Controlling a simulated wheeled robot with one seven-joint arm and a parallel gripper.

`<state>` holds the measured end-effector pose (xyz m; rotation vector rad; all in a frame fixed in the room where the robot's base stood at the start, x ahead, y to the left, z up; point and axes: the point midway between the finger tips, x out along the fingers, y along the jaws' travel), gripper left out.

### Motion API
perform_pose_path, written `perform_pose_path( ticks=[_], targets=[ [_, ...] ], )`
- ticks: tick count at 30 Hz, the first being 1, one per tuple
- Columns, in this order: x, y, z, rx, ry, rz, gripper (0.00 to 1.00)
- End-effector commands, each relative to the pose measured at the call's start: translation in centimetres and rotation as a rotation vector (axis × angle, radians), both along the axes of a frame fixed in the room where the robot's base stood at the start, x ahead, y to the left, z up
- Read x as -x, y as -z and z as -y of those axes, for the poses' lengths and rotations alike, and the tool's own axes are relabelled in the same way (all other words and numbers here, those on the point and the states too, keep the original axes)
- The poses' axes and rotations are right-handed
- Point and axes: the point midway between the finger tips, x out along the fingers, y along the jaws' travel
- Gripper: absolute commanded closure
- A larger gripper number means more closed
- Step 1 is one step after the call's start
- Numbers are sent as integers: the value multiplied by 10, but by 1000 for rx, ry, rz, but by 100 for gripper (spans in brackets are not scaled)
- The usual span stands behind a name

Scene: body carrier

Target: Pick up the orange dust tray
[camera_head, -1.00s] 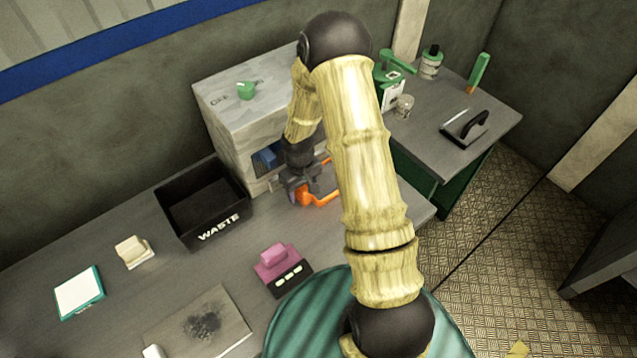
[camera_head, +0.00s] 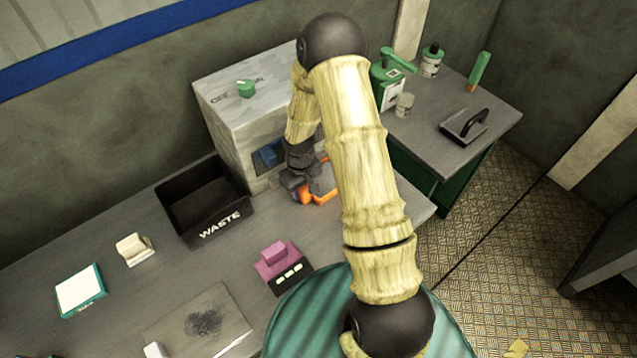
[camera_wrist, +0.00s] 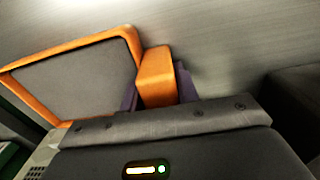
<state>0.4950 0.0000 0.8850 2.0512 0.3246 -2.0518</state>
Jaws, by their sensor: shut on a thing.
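The orange dust tray (camera_head: 324,190) is at the right front of the grey box-shaped machine, partly hidden by my arm in the head view. In the wrist view the tray (camera_wrist: 75,75) shows an orange rim around a grey floor, with an orange block-like handle (camera_wrist: 156,78) at its right end. My gripper (camera_head: 302,192) is shut on the tray's handle. In the wrist view purple-grey finger pads (camera_wrist: 158,92) lie on both sides of the handle. I cannot tell whether the tray is clear of the table.
The grey machine (camera_head: 245,105) stands just behind the gripper. A black waste bin (camera_head: 205,215) is to its left, and a pink block on a black base (camera_head: 282,265) is in front.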

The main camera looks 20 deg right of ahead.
Motion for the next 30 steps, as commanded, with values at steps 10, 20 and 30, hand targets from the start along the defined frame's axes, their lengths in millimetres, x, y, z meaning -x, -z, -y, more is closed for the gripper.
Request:
perform_pose_path(
  ticks=[10, 20, 30],
  targets=[
    [-1, -7, 0, -1, 1, 2, 100],
    [-1, -63, 1, 0, 2, 6, 100],
    [-1, -151, 0, 1, 1, 7, 100]
  ],
)
